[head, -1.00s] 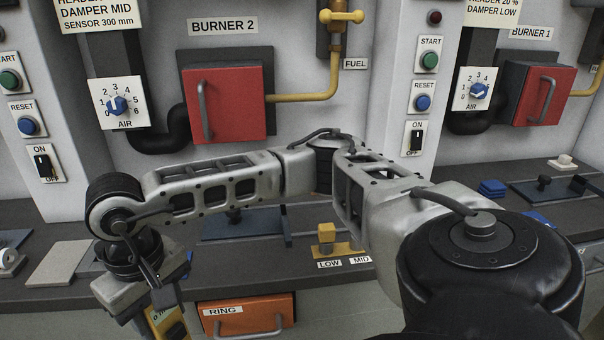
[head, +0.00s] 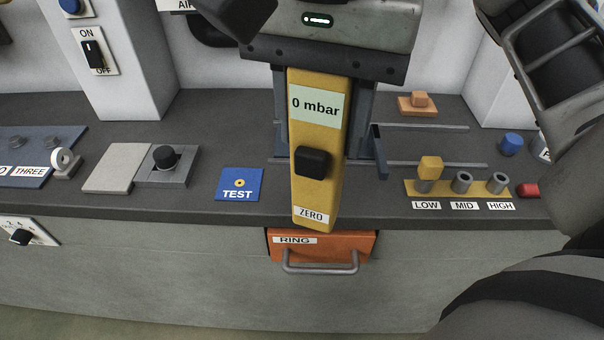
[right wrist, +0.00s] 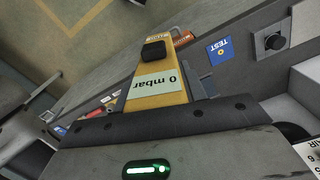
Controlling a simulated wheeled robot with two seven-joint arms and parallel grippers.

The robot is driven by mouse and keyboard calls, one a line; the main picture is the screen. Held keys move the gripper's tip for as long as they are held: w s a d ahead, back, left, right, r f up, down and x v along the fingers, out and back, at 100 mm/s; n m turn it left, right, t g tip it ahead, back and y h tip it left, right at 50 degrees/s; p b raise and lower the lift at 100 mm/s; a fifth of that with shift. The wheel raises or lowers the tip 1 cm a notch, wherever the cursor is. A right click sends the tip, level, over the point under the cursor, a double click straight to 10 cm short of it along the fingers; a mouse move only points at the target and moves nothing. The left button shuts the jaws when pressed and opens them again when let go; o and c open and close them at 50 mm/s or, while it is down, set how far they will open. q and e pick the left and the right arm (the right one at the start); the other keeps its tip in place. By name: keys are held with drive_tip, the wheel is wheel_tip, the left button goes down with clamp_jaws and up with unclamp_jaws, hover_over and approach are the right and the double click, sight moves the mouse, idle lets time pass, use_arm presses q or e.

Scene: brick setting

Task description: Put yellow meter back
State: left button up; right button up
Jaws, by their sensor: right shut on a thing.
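The yellow meter (head: 321,188) is a long bar with a pale display reading "0 mbar", a black knob and a "ZERO" label. It hangs display-side toward the head camera in front of the bench. My right gripper (head: 323,80) is shut on its upper end from above. In the right wrist view the meter (right wrist: 160,80) sticks out from my right gripper (right wrist: 160,112), with the knob at its far end. The meter hides part of the bench and the dark blue plate behind it.
The dark bench top (head: 215,120) holds a blue TEST plate (head: 239,184), a grey plate with a black knob (head: 165,158) and a yellow LOW/MID/HIGH rack (head: 443,188). An orange RING drawer (head: 361,246) with a handle sits below the bench edge, behind the meter's lower end.

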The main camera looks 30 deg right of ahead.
drive_tip(key=shift+s+d+r+m, duration=0.1)
drive_tip(key=shift+d+r+m, duration=0.1)
drive_tip(key=shift+r+m, duration=0.15)
drive_tip(key=shift+w+d, duration=0.2)
drive_tip(key=w+d+f, duration=0.7)
drive_tip(key=w+f, duration=0.4)
drive_tip(key=f, duration=0.2)
drive_tip(key=shift+f+b, duration=0.15)
drive_tip(key=shift+b, duration=0.2)
drive_tip(key=o, duration=1.1)
drive_tip(key=shift+d, duration=0.1)
use_arm(q)
drive_tip(key=shift+w+d, duration=0.1)
drive_tip(key=shift+w, duration=0.4)
use_arm(e)
drive_tip(key=shift+o, duration=0.4)
use_arm(q)
drive_tip(key=shift+r, duration=0.1)
